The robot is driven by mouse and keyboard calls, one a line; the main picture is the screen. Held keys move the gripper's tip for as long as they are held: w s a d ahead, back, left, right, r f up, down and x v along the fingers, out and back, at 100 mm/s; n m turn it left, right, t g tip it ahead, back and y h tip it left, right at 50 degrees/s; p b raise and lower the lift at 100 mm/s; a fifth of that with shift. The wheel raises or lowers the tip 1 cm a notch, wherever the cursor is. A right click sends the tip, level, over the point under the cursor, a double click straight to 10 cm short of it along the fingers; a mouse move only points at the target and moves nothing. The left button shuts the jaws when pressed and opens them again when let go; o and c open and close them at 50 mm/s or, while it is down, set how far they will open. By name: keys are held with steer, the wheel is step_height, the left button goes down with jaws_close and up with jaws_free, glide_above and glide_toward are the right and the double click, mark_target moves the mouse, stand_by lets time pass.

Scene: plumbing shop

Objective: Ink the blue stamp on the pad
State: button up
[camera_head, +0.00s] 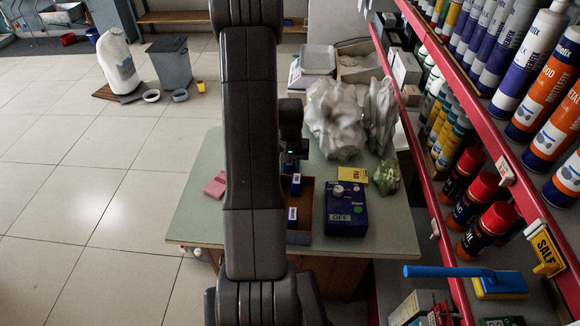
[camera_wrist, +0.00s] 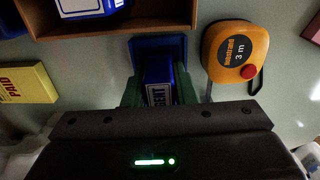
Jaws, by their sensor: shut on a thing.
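In the wrist view, the fingers of my gripper (camera_wrist: 158,94) are shut on a blue stamp (camera_wrist: 157,97) with a white label, of which "ENT" is readable. A wider blue flat shape (camera_wrist: 172,46) lies just beyond the stamp; I cannot tell whether it is the stamp's own base or a pad under it. In the head view, my gripper (camera_head: 292,163) is over the table beside the far end of a brown tray, and the held stamp is hard to make out. No other ink pad is clearly recognisable.
The brown tray (camera_wrist: 45,32) holds blue pieces with white labels (camera_head: 292,213). A yellow "PAID" box (camera_head: 352,174) and a dark blue box (camera_head: 346,215) stand to its right. An orange tape measure (camera_wrist: 235,45) lies near my gripper. A pink block (camera_head: 216,184) is at the left.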

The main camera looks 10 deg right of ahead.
steer(key=shift+r+p, duration=1.7)
steer(key=shift+r, duration=1.25)
